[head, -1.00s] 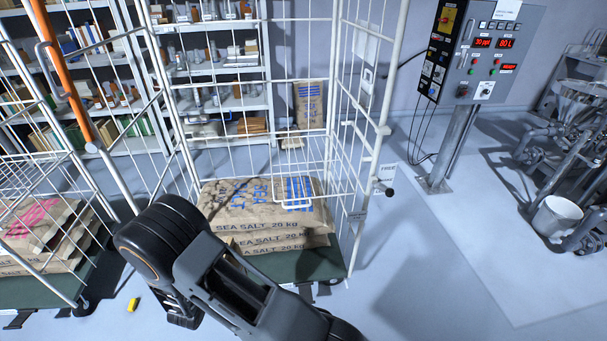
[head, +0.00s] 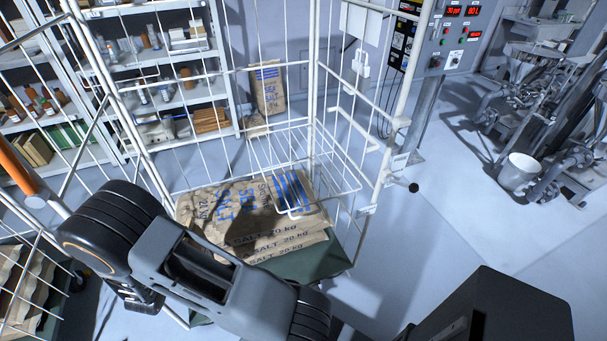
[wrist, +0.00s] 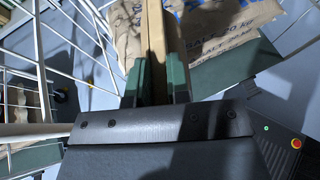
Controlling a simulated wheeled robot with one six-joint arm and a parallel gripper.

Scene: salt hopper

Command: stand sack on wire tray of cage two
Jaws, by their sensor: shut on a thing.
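In the wrist view my gripper (wrist: 158,82) has its green fingers shut on a tan paper sack (wrist: 153,30), seen edge-on as a narrow strip. My gripper and this sack do not show in the head view, where only my arm is seen. The wire tray (head: 343,160) hangs inside a white wire cage (head: 317,85), above stacked sea salt sacks (head: 235,210). The tray looks empty. No number is readable on the cage.
The stack lies on the cage's green base (head: 318,262). Another salt sack (head: 268,88) stands behind the cage near shelving (head: 165,85). A second cage with sacks is at far left. A control panel (head: 450,35) and white bucket (head: 517,172) are to the right, with clear floor between.

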